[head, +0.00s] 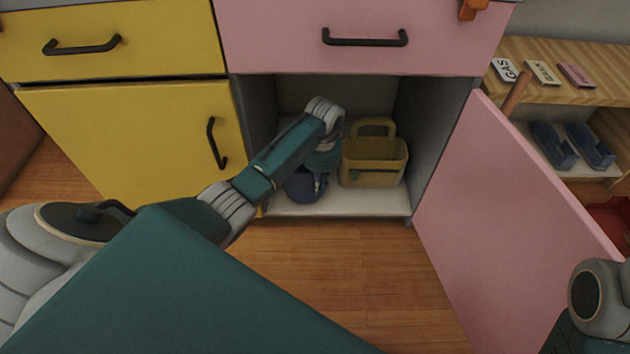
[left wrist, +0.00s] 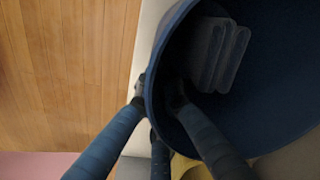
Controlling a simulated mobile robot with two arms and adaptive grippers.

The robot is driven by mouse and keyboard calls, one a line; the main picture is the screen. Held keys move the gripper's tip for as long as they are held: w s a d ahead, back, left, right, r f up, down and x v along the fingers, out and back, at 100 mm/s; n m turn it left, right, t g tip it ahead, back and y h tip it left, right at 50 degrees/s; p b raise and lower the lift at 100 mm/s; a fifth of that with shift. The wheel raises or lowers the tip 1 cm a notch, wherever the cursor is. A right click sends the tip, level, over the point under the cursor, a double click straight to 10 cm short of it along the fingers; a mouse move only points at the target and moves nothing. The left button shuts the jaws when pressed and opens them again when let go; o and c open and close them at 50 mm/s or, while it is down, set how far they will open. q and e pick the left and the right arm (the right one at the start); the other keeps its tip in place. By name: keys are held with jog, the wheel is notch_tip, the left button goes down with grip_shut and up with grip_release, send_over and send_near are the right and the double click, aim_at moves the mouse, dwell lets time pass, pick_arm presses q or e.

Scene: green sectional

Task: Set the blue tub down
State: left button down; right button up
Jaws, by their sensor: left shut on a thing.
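The blue tub (head: 305,189) is inside the open cabinet, low over its white floor (head: 345,209). I cannot tell whether it touches the floor. My left arm reaches in from the left, and my left gripper (head: 319,180) is shut on the tub's wall. In the left wrist view the dark blue tub (left wrist: 270,110) fills the right side, its open mouth facing the camera. The fingers of the left gripper (left wrist: 158,92) pinch the rim, one inside and one outside. Dark grey stacked pieces (left wrist: 217,52) show in the tub. My right gripper is out of view.
A yellow caddy with a handle (head: 374,170) stands right of the tub in the cabinet. The pink door (head: 510,220) hangs open at right. A yellow cabinet door (head: 130,140) is at left. A wooden shelf with labelled tags (head: 560,90) and blue items (head: 552,148) is farther right.

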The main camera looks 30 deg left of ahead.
pick_arm(q)
jog(key=shift+f, duration=0.3)
jog(key=c, duration=1.9)
grip_release()
